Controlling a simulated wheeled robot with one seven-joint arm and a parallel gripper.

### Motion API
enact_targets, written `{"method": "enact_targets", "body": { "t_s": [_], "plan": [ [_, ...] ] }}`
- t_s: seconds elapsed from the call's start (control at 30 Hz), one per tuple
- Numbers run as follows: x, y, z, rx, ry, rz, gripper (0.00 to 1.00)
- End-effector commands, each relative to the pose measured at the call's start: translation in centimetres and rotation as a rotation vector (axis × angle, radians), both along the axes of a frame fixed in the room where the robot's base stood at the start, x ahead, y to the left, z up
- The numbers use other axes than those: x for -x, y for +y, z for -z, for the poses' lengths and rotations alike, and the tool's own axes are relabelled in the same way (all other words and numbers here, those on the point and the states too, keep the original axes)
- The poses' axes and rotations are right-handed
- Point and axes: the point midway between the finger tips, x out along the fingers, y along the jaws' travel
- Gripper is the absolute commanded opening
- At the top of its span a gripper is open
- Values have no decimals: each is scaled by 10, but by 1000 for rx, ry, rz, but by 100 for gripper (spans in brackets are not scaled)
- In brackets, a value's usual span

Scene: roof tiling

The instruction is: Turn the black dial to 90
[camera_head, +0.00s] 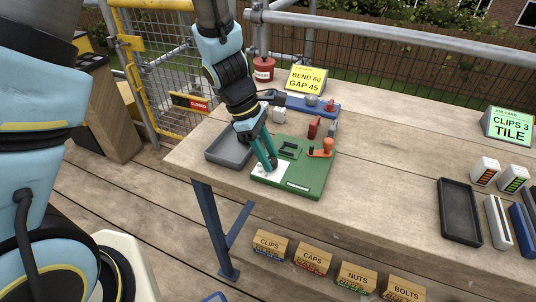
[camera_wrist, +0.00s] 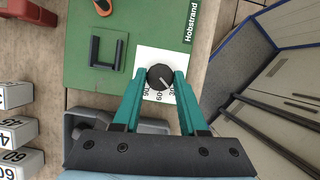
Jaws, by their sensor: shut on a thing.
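The black dial (camera_wrist: 159,73) sits on a white scale card (camera_wrist: 150,55) on the green machine board (camera_wrist: 85,60). Its pale pointer line is aimed to the lower right in the wrist view, near the 30 mark. The marks 90, 60 and 30 are printed along the card's lower edge, with 90 on the left. My gripper (camera_wrist: 158,88) has its teal fingers on either side of the dial, shut on it. In the head view, my gripper (camera_head: 270,165) reaches down to the left part of the board (camera_head: 315,182); the fingers largely hide the dial there.
A grey tray (camera_head: 228,149) lies left of the board. A yellow sign (camera_head: 305,80) behind reads BEND 60, GAP 45. An orange-red handle (camera_head: 322,148) and a dark U-shaped bracket (camera_wrist: 95,52) stand on the board. The table's middle is clear.

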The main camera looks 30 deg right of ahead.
Motion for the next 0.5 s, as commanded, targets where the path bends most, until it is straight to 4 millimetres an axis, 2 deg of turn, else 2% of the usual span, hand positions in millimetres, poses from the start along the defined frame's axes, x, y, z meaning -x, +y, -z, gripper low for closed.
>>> {"method": "enact_targets", "body": {
  "t_s": [0.5],
  "plan": [
    [-1,0,-1,0,0,48,0]
  ]
}}
